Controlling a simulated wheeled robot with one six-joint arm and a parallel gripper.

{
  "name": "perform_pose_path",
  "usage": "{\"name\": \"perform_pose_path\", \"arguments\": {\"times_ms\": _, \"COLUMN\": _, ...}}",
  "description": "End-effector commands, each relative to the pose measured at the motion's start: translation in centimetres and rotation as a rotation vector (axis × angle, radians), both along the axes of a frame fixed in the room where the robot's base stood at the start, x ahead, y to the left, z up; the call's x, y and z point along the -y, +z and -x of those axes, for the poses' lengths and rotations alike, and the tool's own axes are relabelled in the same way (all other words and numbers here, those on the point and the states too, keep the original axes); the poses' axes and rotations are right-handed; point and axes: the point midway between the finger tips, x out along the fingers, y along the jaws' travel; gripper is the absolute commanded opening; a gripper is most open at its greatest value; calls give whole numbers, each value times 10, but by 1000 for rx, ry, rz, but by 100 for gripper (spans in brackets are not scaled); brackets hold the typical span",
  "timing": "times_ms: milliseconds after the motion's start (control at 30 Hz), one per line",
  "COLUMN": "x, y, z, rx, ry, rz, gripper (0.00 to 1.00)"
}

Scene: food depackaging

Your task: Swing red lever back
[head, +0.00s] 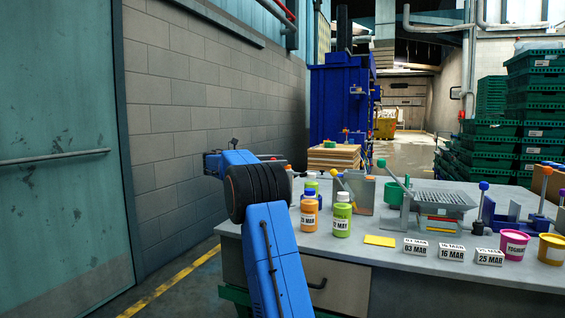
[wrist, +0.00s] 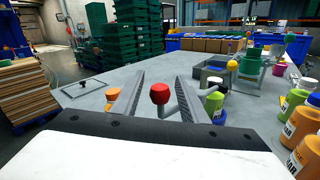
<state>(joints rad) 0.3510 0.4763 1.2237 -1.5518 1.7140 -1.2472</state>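The red lever's round red knob (wrist: 159,93) shows in the wrist view, on a thin grey rod low in the middle. My gripper (wrist: 160,74) is open. Its two grey fingers stand apart, one on each side of the knob in the picture, with a visible gap to each. I cannot tell how deep the knob sits between them. In the head view my blue arm covers much of the area around my gripper, and I cannot make out this lever clearly there.
On the grey table (head: 390,255) stand a green bottle (head: 341,215), an orange bottle (head: 309,212), date blocks (head: 451,251) and a pink cup (head: 513,245). A yellow-knobbed lever (wrist: 232,66) stands right of my fingers. Green crates (head: 530,90) are stacked behind.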

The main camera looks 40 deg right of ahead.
Motion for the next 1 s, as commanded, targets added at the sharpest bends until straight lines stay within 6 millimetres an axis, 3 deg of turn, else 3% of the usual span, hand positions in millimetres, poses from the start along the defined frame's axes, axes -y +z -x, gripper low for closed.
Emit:
{"name": "perform_pose_path", "arguments": {"times_ms": 200, "x": 16, "y": 0, "z": 9, "rx": 0, "ry": 0, "rz": 0, "gripper": 40}}
{"name": "perform_pose_path", "arguments": {"times_ms": 533, "x": 18, "y": 0, "z": 10, "rx": 0, "ry": 0, "rz": 0, "gripper": 40}}
{"name": "perform_pose_path", "arguments": {"times_ms": 700, "x": 18, "y": 0, "z": 10, "rx": 0, "ry": 0, "rz": 0, "gripper": 2}}
{"name": "perform_pose_path", "arguments": {"times_ms": 1000, "x": 16, "y": 0, "z": 10, "rx": -1, "ry": 15, "rz": 0, "gripper": 0}}
